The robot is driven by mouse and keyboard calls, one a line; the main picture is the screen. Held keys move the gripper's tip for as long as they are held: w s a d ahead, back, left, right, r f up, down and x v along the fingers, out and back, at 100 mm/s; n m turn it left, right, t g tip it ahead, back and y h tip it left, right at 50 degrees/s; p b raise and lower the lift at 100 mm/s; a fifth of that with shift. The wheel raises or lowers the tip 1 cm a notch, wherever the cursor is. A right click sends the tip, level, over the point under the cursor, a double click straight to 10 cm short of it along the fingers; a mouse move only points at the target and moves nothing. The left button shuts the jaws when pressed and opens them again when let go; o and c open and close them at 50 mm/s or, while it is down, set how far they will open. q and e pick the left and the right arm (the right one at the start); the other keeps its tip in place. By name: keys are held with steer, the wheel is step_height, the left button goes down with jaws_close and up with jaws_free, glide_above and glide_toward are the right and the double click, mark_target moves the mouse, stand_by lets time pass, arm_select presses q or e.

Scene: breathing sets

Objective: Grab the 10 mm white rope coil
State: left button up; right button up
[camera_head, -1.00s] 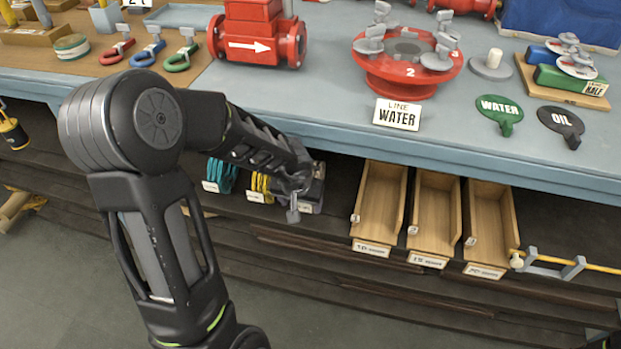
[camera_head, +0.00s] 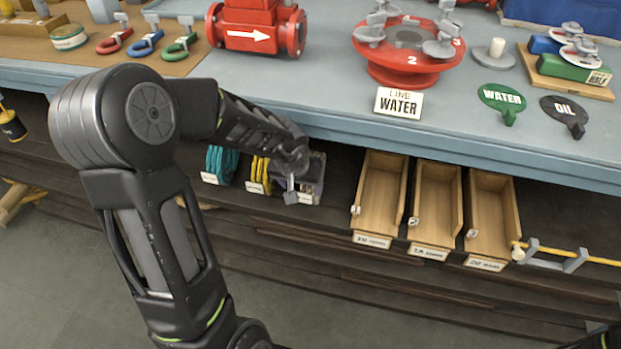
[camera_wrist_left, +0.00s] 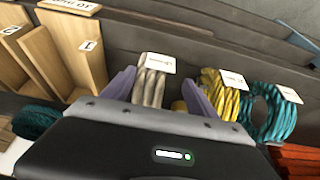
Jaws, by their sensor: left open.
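The white rope coil (camera_wrist_left: 150,80), beige-white with a white label on top, stands on the shelf in the left wrist view. My left gripper (camera_wrist_left: 158,88) is open, with one grey-purple finger on each side of the coil. I cannot tell whether the fingers touch it. In the head view my left gripper (camera_head: 292,185) reaches under the bench edge and mostly hides the white coil. The label's writing is too small to read. My right gripper is not in view.
Yellow (camera_wrist_left: 222,95) and teal (camera_wrist_left: 272,112) coils stand beside the white one. Several wooden bins (camera_head: 380,195) sit right of the gripper on the shelf. The blue-grey bench (camera_head: 300,115) overhangs the shelf and carries red valve parts (camera_head: 255,30).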

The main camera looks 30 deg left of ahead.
arm_select(q)
steer(key=shift+f, duration=0.1)
steer(key=b+x, duration=0.3)
steer(key=x, duration=0.1)
steer(key=shift+w+d+f+b, duration=0.15)
steer(key=shift+w+f+b, duration=0.1)
steer(key=shift+b, duration=0.1)
steer(key=shift+w+f, duration=0.2)
steer(key=shift+r, duration=0.1)
steer(key=shift+c, duration=0.2)
jaws_close()
stand_by(0.4)
